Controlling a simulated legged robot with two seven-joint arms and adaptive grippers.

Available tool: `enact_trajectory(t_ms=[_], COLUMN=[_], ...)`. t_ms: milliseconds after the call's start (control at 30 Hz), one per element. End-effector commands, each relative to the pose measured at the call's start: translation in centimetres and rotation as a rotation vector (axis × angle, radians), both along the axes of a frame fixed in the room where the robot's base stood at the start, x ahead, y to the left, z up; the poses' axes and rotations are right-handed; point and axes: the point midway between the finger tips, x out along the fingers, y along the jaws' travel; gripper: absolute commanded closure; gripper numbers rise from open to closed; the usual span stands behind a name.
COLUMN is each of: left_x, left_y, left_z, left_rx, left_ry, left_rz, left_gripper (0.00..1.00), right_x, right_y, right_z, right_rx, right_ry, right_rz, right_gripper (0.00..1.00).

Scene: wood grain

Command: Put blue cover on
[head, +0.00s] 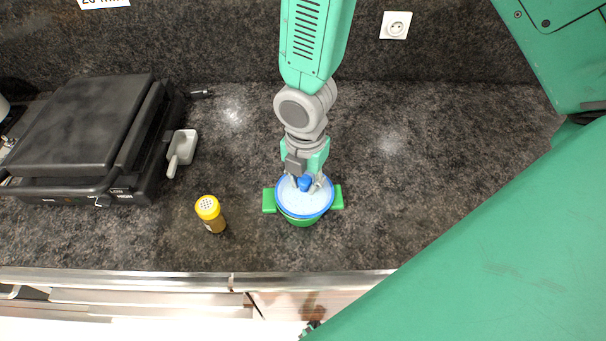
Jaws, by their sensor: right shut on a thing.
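A blue-rimmed, pale see-through cover (305,203) with a blue knob (305,184) is over a green pot (302,221). The pot has a green handle on each side and stands on the dark counter. From above, the cover lines up closely with the pot's opening; I cannot tell whether its rim is fully seated. My right gripper (306,182) comes down from the back and is shut on the blue knob. Its fingers partly hide the knob and the cover's far edge. My left gripper is not in view.
A yellow-capped shaker (211,214) stands left of the pot. A black contact grill (85,135) and a small white scoop (181,150) are farther left. The counter's front edge (180,280) is close. The counter (430,170) right of the pot is clear.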

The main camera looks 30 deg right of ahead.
Motion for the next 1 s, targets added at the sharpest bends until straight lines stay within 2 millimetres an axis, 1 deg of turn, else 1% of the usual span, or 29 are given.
enact_trajectory(t_ms=[267, 567, 733, 767, 800, 1000], left_x=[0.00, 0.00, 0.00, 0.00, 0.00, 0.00], left_y=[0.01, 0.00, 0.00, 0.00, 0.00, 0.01], left_z=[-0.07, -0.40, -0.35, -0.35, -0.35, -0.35], left_rx=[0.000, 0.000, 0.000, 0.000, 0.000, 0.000], left_ry=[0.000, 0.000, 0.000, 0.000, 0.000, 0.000], left_rz=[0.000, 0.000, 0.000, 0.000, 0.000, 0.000], left_gripper=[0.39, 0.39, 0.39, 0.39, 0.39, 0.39], right_x=[-0.01, -0.02, -0.03, -0.03, -0.03, -0.02], right_y=[0.00, -0.01, -0.01, -0.01, -0.01, 0.00], right_z=[-0.15, -0.91, -0.87, -0.87, -0.87, -0.84], right_rx=[0.000, 0.001, -0.001, -0.001, -0.001, 0.000], right_ry=[0.000, 0.001, 0.001, 0.001, 0.001, 0.000], right_rz=[0.000, 0.001, 0.000, 0.000, 0.000, 0.000], right_gripper=[1.00, 1.00, 1.00, 0.70, 0.56, 0.56])
